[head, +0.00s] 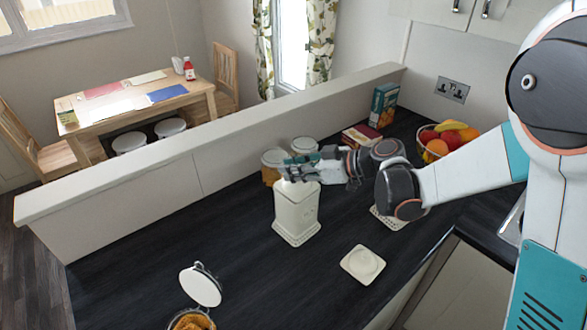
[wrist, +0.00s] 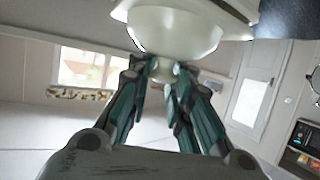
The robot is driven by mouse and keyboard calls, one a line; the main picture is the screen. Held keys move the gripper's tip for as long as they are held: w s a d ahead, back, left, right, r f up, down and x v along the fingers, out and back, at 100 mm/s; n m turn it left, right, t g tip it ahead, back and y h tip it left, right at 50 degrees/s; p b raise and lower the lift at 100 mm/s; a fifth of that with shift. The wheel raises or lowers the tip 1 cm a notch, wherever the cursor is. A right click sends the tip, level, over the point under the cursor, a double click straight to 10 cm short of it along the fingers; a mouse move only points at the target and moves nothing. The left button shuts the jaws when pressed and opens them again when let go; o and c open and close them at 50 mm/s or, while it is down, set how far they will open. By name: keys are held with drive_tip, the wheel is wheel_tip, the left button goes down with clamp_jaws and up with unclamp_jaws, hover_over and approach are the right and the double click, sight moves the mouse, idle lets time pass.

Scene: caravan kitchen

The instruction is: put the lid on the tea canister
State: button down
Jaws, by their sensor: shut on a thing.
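The cream tea canister (head: 297,213) stands upright on the dark worktop, with a wider square foot. My gripper (head: 298,172) is right over its top, coming in from the right. In the wrist view my gripper (wrist: 168,75) is shut on the small knob of a cream, rounded lid (wrist: 180,32). The fingers hide most of the lid in the head view, and I cannot tell whether it is seated on the canister or just above it.
A flat square cream piece (head: 362,265) with a raised ring lies in front. An open jar (head: 201,288) stands front left. Two lidded jars (head: 273,163) (head: 304,146) are behind my gripper. A fruit bowl (head: 437,149) stands back right.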

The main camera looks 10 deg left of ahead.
drive_tip(key=shift+f+b, duration=0.35)
drive_tip(key=shift+f, duration=0.05)
drive_tip(key=c, duration=1.7)
unclamp_jaws()
drive_tip(key=p+v, duration=0.2)
drive_tip(key=v, duration=0.9)
drive_tip(key=shift+s+d, duration=0.1)
